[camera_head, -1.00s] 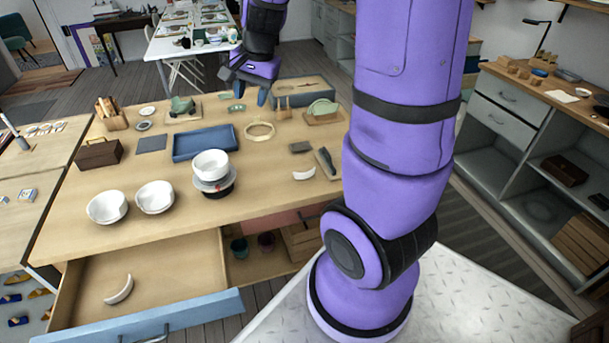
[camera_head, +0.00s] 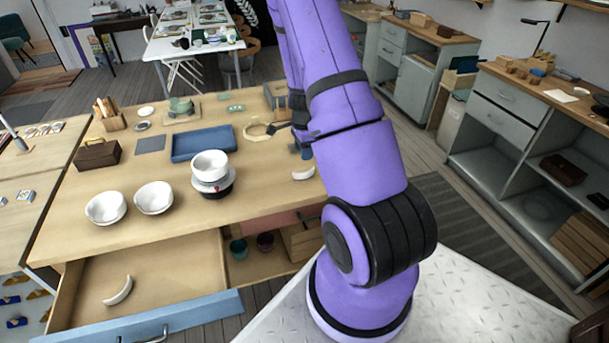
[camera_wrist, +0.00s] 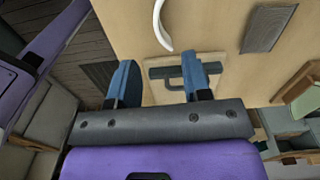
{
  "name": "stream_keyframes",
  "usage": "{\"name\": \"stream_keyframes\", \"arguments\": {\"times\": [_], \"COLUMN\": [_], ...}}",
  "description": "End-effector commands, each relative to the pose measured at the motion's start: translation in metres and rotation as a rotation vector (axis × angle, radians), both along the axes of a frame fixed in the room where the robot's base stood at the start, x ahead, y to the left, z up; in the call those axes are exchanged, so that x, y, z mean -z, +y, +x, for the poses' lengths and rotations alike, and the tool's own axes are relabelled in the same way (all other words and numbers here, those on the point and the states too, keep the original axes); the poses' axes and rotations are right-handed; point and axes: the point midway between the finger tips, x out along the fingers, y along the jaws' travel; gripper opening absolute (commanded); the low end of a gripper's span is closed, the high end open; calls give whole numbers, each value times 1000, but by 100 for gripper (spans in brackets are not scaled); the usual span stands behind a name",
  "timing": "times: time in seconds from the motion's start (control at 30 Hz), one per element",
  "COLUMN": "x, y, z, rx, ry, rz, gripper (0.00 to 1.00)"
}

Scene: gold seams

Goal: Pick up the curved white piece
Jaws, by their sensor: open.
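One curved white piece (camera_head: 303,174) lies on the wooden table near its front right edge, partly beside my arm in the head view. It also shows at the top of the wrist view (camera_wrist: 161,25), just beyond my fingertips. A second curved white piece (camera_head: 118,290) lies in the open drawer. My gripper (camera_wrist: 161,78) is open, with two blue fingers apart and nothing between them. It hangs above a small board with a dark-handled tool (camera_wrist: 180,72). In the head view my arm hides most of the gripper; a blue finger shows behind the white piece.
White bowls (camera_head: 154,197), a stack of bowls (camera_head: 210,165) and a blue tray (camera_head: 203,143) stand on the table. The drawer (camera_head: 180,315) is pulled out at the front.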

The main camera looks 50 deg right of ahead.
Motion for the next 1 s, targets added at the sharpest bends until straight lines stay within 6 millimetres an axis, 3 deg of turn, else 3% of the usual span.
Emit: {"name": "stream_keyframes", "arguments": {"times": [0.23,0.47,0.8,1.0], "x": [37,51,93,100], "y": [0,0,-1,-1], "z": [-1,-1,-4,-3], "rx": [0,-1,-2,-3], "ry": [2,1,1,0], "rz": [2,2,3,2], "gripper": [45,45,45,45]}}
